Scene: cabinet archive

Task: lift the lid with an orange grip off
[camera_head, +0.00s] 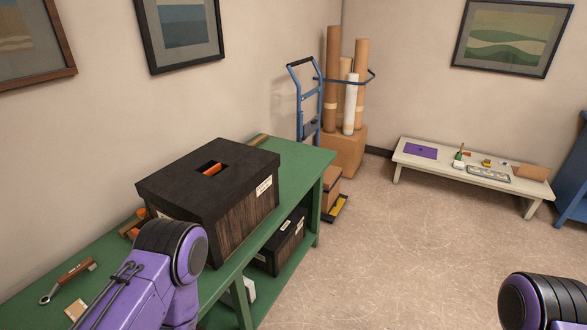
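A dark box (241,215) with a woody dark side and white labels stands on the green bench. Its flat black lid (185,173) sits on top and looks closed. A slot in the lid shows an orange grip (212,169) inside. My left arm comes in at the lower left and covers the box's lower front corner. My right arm shows only at the lower right edge. Neither gripper's fingers show in this view.
On the green bench (294,166) lie a wrench-like tool (68,281), a pale tag (76,306) and orange-brown items (133,224) beside the box. Another black box (282,243) stands on the lower shelf. A blue hand truck (304,100) stands behind; open floor lies right.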

